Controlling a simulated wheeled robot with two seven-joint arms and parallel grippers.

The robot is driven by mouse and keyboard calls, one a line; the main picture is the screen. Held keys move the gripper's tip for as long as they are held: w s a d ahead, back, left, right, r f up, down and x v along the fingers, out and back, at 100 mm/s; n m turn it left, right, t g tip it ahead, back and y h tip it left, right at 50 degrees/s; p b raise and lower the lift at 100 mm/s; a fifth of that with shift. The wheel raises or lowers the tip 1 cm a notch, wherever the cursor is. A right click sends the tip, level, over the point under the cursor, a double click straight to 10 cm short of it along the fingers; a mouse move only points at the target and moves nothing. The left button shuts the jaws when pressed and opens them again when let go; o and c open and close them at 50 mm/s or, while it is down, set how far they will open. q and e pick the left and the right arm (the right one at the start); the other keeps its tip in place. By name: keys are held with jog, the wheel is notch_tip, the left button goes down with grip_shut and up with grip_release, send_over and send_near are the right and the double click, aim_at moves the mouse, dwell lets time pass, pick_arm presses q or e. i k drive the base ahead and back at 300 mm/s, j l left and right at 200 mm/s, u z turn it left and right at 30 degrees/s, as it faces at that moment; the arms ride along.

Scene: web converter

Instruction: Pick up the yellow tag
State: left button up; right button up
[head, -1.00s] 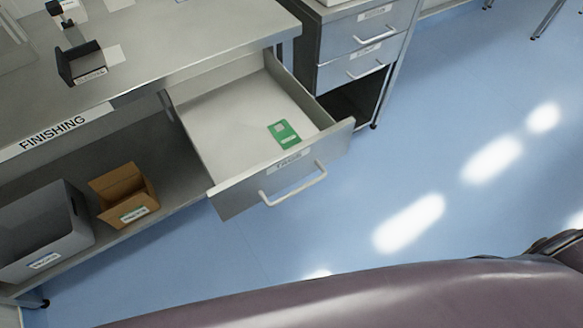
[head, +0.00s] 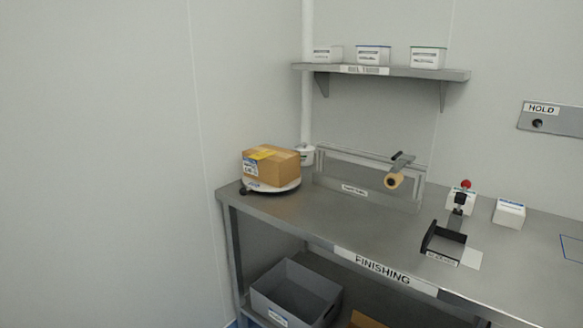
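A small yellow patch (head: 262,154), which may be the yellow tag, lies on top of a brown cardboard box (head: 283,168). It is too small to tell whether it is loose or stuck down. The box sits on a round white turntable or scale (head: 271,187) at the left end of the steel bench. Neither of my grippers shows in the head view.
The steel bench (head: 330,215) is marked FINISHING. It carries a roll holder (head: 394,180), a black tray (head: 443,243) and a small white box (head: 509,213). A wall shelf (head: 385,71) holds three boxes. A grey bin (head: 295,291) stands below. Bare wall lies left.

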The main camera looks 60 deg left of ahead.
aim_at(261, 155)
jog(key=u, duration=2)
